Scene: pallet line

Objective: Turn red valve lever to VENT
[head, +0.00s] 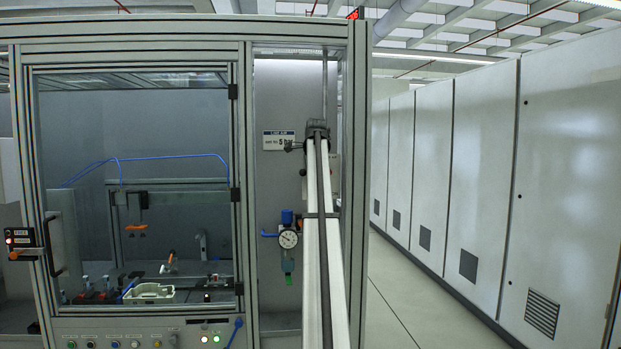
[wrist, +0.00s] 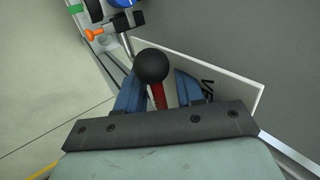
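In the wrist view, the red valve lever (wrist: 159,96) has a red shaft and a round black knob (wrist: 151,66). My gripper (wrist: 160,88) has blue fingers, one on each side of the lever. They are apart, and gaps show between them and the red shaft, so it looks open around the lever. A white label plate (wrist: 248,92) lies behind the lever; the letters "VE" show by the right finger, and the rest is covered.
In the head view, a "LINE AIR" sign (head: 278,140) hangs left of my arm's end. Below it are a pressure gauge (head: 288,239) and blue regulator (head: 287,217), close beside my arm. The cell's frame post (head: 357,180) stands to the right. Grey cabinets (head: 484,150) line the clear aisle.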

